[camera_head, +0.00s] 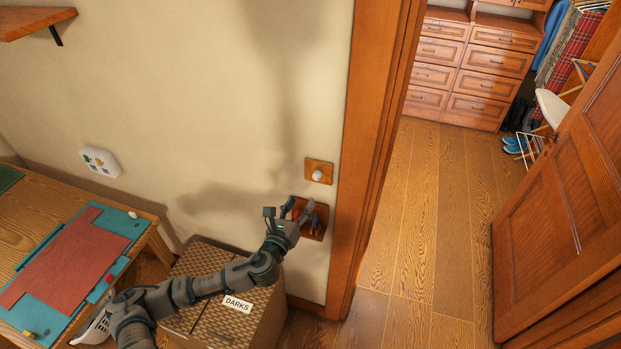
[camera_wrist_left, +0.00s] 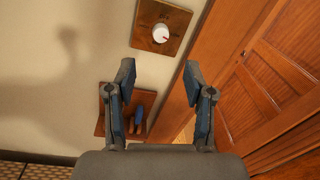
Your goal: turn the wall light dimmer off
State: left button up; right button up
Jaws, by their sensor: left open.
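The wall light dimmer is a wooden square plate (camera_head: 319,171) with a round white knob (camera_head: 318,175), on the cream wall left of the door frame. In the left wrist view the knob (camera_wrist_left: 161,33) sits at upper centre, beyond my fingertips, with a small red mark on its face. My left gripper (camera_head: 297,206) is open and empty, just below and left of the dimmer. In the left wrist view its two fingers (camera_wrist_left: 158,72) stand apart and the knob lies ahead of the gap, not touched. My right gripper is in neither view.
A small wooden wall holder (camera_head: 323,224) with colored items is directly below the dimmer, partly behind my left gripper. A wicker box (camera_head: 262,317) labelled DARKS stands below. A wooden door frame (camera_head: 366,150) is close on the right, beside an open door (camera_head: 560,220).

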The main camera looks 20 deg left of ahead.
aim_at(316, 178)
pick_arm(q)
jog(key=w, duration=0.3)
jog(key=w+p, duration=0.1)
jog(key=w, duration=0.2)
jog(key=w+d, duration=0.1)
jog(key=w, duration=0.3)
jog(key=shift+d, duration=0.1)
jog(key=shift+w, duration=0.4)
jog(key=shift+c, duration=0.3)
grip_shut()
